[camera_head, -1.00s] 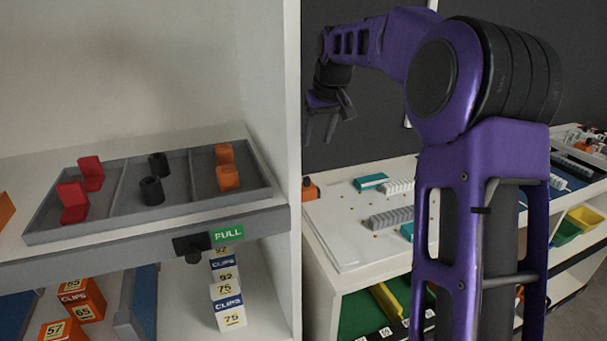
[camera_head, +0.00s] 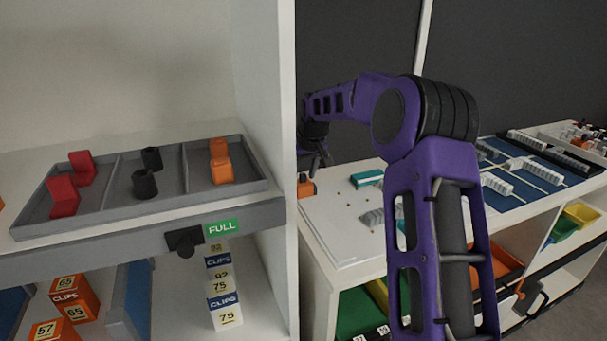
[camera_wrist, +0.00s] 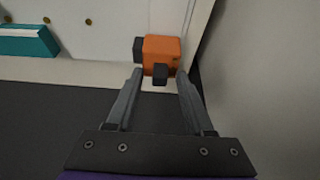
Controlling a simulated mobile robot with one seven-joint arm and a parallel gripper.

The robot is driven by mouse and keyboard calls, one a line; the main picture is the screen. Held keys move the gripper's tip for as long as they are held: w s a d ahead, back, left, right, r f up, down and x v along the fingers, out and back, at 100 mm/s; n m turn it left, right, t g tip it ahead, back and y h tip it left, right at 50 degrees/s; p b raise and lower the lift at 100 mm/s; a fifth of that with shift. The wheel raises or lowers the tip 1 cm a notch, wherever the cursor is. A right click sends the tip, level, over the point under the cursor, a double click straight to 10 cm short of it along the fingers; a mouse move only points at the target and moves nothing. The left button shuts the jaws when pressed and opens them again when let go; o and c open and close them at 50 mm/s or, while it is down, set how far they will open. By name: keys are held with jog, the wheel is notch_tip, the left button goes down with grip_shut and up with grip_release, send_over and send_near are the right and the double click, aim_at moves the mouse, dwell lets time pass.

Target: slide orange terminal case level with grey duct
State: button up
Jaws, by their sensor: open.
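The orange terminal case (camera_head: 306,187) sits at the near left edge of the white board, partly cut off by the shelf wall. In the wrist view the orange case (camera_wrist: 162,50) has a dark block on its left and a black knob (camera_wrist: 160,75) facing me. My gripper (camera_wrist: 160,82) is open, its fingertips on either side of the knob; I cannot tell if they touch. In the head view my gripper (camera_head: 319,158) is small and hangs just above and right of the case. The grey duct (camera_head: 372,218) lies further right on the board, partly hidden by my arm.
A white shelf wall (camera_head: 274,100) stands close left of the case; a pale wall fills the right of the wrist view. A teal block (camera_wrist: 27,40) lies on the board. A grey tray (camera_head: 82,228) with red, black and orange parts sits on the left shelf.

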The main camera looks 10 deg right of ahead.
grip_shut()
dwell(1.4)
